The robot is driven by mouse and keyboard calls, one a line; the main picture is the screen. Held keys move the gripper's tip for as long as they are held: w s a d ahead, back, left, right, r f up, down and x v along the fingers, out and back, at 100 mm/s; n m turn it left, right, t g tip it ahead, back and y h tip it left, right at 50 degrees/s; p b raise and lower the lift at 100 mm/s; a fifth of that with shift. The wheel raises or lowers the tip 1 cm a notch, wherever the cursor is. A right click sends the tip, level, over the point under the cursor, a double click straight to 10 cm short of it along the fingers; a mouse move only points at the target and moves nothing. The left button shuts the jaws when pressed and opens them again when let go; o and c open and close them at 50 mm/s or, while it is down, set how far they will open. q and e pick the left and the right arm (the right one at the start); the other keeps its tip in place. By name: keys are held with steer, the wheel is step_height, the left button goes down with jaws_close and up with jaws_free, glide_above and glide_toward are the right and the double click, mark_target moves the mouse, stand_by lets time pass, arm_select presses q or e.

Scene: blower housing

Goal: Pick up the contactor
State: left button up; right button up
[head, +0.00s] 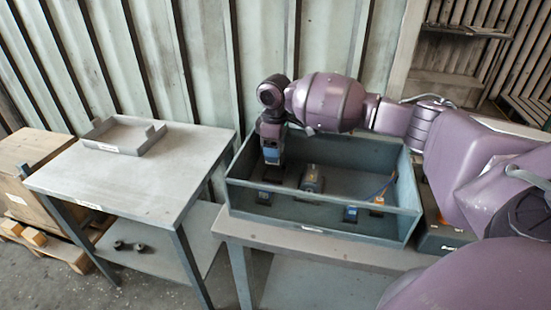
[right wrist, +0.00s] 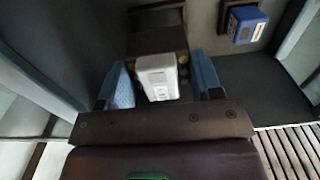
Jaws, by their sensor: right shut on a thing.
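My right gripper (head: 272,155) reaches down inside the left end of the grey-blue open housing. In the right wrist view its blue fingers (right wrist: 165,85) are shut on a pale grey-white block with brassy spots along its side, which I take to be the contactor (right wrist: 158,75). The block lies between both fingers, and a dark part shows just beyond it. In the head view the fingers hide the block, and I cannot tell whether it is clear of the floor. My left gripper is not in view.
A shallow tray (head: 125,140) sits on the left table (head: 150,185), whose front is clear.

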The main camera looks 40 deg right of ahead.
step_height(320, 180, up, 15)
steer(key=p, duration=0.1)
steer(key=shift+r, duration=0.15)
steer(key=shift+s, duration=0.1)
